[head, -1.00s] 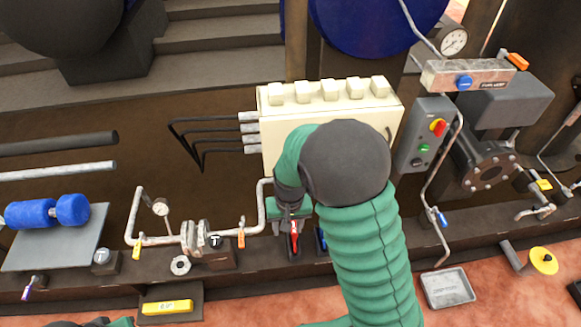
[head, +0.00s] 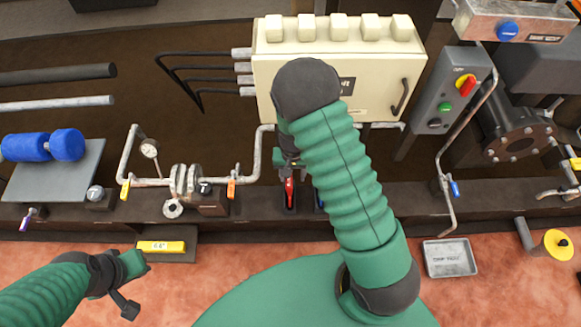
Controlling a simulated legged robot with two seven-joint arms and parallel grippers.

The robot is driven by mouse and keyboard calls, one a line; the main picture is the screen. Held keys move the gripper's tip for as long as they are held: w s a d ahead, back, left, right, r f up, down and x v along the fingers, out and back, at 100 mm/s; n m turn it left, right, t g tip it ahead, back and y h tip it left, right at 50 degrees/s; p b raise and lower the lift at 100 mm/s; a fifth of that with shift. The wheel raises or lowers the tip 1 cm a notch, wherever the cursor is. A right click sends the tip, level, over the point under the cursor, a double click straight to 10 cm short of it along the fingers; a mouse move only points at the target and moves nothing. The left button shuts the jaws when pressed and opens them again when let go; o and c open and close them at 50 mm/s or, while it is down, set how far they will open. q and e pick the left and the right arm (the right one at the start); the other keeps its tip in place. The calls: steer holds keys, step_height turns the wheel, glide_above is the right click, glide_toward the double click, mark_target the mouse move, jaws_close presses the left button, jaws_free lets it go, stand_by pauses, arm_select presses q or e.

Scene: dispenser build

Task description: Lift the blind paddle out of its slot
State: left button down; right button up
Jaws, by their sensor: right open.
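A narrow red-topped piece (head: 289,190), which looks like the blind paddle, stands in a dark slot on the bench ledge, below the cream cabinet. Its lower part is hidden in the slot. My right gripper (head: 287,172) is open directly above and behind its red top, partly hidden by my own arm. I cannot tell whether the fingers touch it. My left gripper (head: 134,285) is low at the left, in front of the ledge and far from the paddle.
A blue piece (head: 320,199) stands just right of the red one, mostly behind my arm. The cream cabinet (head: 375,80) rises behind. A grey tray (head: 449,258) lies on the floor at right.

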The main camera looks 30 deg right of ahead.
mark_target(289, 180)
steer(key=a+f, duration=0.1)
steer(key=f, duration=0.1)
steer(key=shift+a+f+b, duration=0.35)
steer(key=shift+a+b, duration=0.05)
steer(key=shift+a, duration=0.1)
steer(key=shift+d+f, duration=0.1)
steer(key=shift+d, duration=0.2)
steer(key=shift+d+f, duration=0.1)
steer(key=shift+d, duration=0.2)
steer(key=c, duration=0.4)
steer(key=shift+a, duration=0.2)
steer(key=c, duration=0.5)
steer(key=shift+a, duration=0.2)
jaws_close()
arm_select(q)
steer(key=shift+a+f, duration=0.8)
steer(key=shift+a, duration=0.1)
steer(key=shift+d, duration=0.25)
arm_select(e)
steer(key=shift+d, duration=0.25)
arm_select(q)
steer(key=shift+a, duration=0.1)
arm_select(e)
steer(key=shift+a, duration=0.15)
